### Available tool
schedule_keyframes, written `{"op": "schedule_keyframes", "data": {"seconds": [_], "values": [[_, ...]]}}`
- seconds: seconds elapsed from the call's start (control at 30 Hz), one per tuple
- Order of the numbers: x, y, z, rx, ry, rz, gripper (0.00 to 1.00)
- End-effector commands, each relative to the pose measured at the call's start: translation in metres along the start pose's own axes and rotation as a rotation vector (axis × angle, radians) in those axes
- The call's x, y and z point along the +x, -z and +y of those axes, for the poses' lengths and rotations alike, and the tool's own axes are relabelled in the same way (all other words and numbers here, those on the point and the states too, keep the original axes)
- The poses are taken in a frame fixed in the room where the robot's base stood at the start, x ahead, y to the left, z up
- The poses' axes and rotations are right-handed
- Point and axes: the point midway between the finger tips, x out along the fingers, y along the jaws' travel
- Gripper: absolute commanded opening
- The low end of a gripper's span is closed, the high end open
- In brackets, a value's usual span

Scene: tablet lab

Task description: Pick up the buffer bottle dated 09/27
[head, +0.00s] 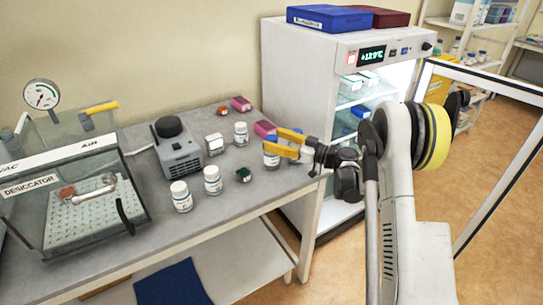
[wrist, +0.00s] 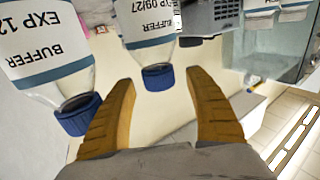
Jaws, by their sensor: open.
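In the wrist view, upside down, a clear bottle (wrist: 154,55) with a blue cap bears a white label reading BUFFER EXP 09/27. Its cap shows between the two yellow fingers of my gripper (wrist: 160,76), which are open and apart from it on both sides. A second blue-capped buffer bottle (wrist: 45,60), label EXP 12 and then cut off, stands to the left, its cap beside the left finger. In the head view my gripper (head: 274,141) is at the bench's right end, by a bottle (head: 271,158) partly hidden by the fingers; its date is unreadable there.
The grey bench (head: 140,242) also holds white bottles (head: 181,197), a grey device (head: 180,150), pink boxes (head: 241,104) and small dark-topped items. A desiccator (head: 75,205) stands at left. A white fridge (head: 300,75) with a lit interior stands just behind my gripper.

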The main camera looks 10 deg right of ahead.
Motion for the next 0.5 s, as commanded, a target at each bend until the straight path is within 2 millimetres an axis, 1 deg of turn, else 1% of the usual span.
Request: {"op": "schedule_keyframes", "data": {"seconds": [0.03, 0.1, 0.3, 0.37, 0.4, 0.47, 0.5], "values": [[0.0075, -0.0016, -0.0002, 0.0, 0.001, 0.0, 0.63], [0.0129, -0.001, -0.0002, 0.0, 0.0, 0.0, 0.63], [0.0133, 0.0001, 0.0002, 0.0, -0.001, 0.0, 0.63], [0.0132, 0.0001, 0.0002, 0.0, -0.001, 0.0, 0.46], [0.0132, 0.0001, 0.0002, 0.0, -0.001, 0.0, 0.34], [0.0131, 0.0001, 0.0002, 0.0, -0.001, 0.0, 0.15], [0.0131, 0.0001, 0.0002, 0.0, -0.001, 0.0, 0.03]]}}
